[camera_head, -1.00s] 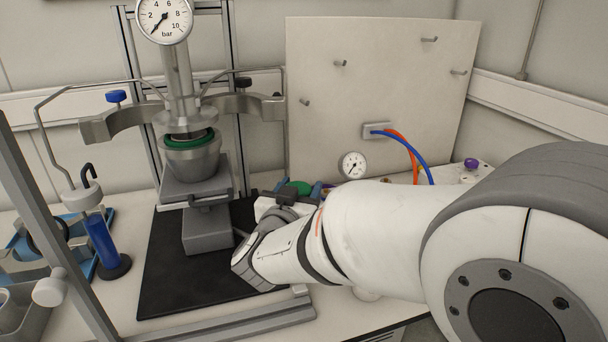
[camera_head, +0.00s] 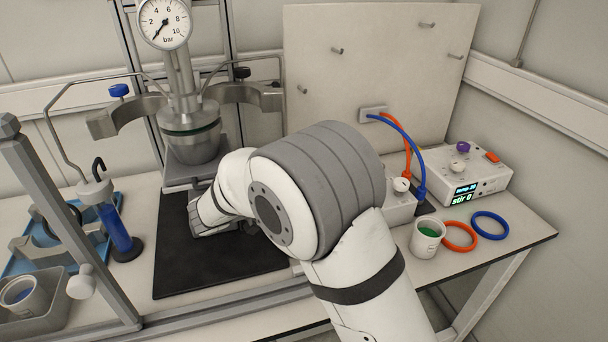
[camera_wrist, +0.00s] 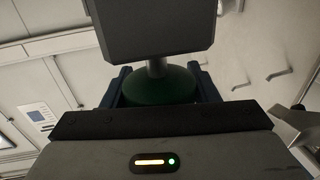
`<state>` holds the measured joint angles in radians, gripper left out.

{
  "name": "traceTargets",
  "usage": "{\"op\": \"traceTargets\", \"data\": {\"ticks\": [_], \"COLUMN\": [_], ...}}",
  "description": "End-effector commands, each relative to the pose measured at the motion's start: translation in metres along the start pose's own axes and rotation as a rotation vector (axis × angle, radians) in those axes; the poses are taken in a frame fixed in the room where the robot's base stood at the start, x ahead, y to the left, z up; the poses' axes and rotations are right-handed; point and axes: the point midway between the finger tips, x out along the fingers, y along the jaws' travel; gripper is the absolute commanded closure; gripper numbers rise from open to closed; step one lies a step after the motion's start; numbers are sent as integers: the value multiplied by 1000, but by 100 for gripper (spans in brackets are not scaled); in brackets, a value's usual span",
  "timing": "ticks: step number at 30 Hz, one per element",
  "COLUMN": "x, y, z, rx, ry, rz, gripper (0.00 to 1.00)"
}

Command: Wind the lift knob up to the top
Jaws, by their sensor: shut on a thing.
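The lift knob (camera_wrist: 158,90) is dark green and round, on a short metal stem under a dark block (camera_wrist: 155,28) in the wrist view. My gripper (camera_wrist: 163,76) is shut on it, with one blue finger on either side. In the head view my arm hides the knob and the jaws. The grey lift platform (camera_head: 188,176) carries the metal vessel (camera_head: 194,147). The vessel sits right under the reactor head (camera_head: 188,112), with a thin green ring showing at the joint. I cannot tell whether they touch.
The pressure gauge (camera_head: 165,22) tops the head, with open clamp halves (camera_head: 130,117) at both sides. A frame post (camera_head: 65,220) stands at left. A blue cylinder (camera_head: 117,228) stands behind it. A control box (camera_head: 465,178), rings and a cup (camera_head: 427,238) are at right.

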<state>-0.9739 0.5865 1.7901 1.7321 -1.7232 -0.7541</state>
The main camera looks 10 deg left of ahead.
Motion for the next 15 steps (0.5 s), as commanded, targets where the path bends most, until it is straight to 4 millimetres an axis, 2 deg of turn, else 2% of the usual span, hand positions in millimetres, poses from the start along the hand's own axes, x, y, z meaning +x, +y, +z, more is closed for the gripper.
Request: {"op": "traceTargets", "data": {"ticks": [15], "x": [1], "y": [-1], "z": [-3], "rx": [6], "ry": [2], "rz": [59], "gripper": [69]}}
